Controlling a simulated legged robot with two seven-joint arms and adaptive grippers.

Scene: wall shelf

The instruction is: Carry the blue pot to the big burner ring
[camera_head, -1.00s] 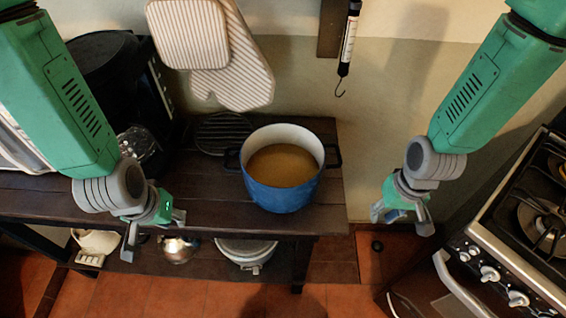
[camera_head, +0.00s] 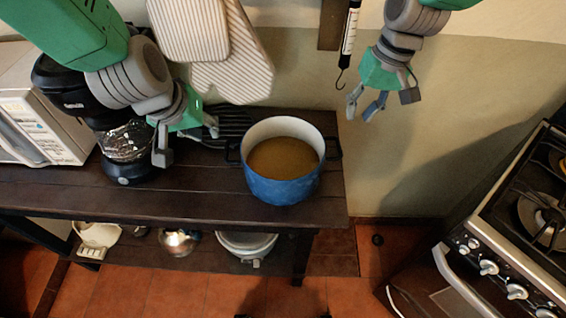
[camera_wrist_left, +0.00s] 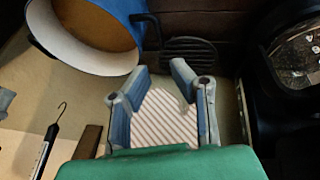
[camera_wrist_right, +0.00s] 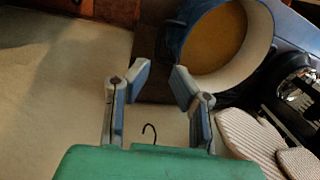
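The blue pot (camera_head: 283,190) stands upright on the dark wooden shelf table, with brownish contents and a dark handle on each side. It also shows in the left wrist view (camera_wrist_left: 124,12) and in the right wrist view (camera_wrist_right: 176,40). My left gripper (camera_head: 188,142) is open and empty, to the left of the pot and apart from it. My right gripper (camera_head: 364,108) is open and empty, above and to the right of the pot.
A coffee maker (camera_head: 125,165) and a microwave (camera_head: 40,130) stand left on the table (camera_head: 200,200). Striped oven mitts (camera_head: 235,75) and a hook scale (camera_head: 349,40) hang on the wall. Open floor separates table and stove.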

